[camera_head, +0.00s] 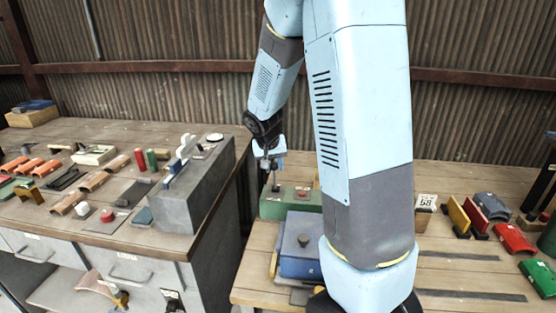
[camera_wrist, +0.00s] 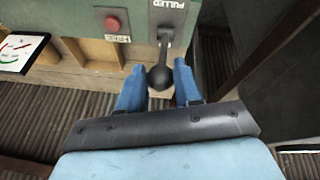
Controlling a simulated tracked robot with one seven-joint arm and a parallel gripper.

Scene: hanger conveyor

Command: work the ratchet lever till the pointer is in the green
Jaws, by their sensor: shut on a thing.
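The ratchet lever (camera_wrist: 164,48) is a grey bar ending in a black ball knob (camera_wrist: 160,77), in the wrist view. My gripper (camera_wrist: 160,86) has its blue fingers on either side of the knob, shut on it. In the head view my gripper (camera_head: 270,166) is over the green box (camera_head: 290,204) that carries the lever. The dial (camera_wrist: 20,50) is a white plate with red and green marks, cut by the left edge of the wrist view. I cannot tell where its pointer stands.
A red button (camera_wrist: 112,24) sits beside the lever on the green box. A blue box (camera_head: 300,250) stands in front of it. A grey block (camera_head: 190,205) is on the left bench among several small parts. Red and green pieces (camera_head: 513,238) lie at the right.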

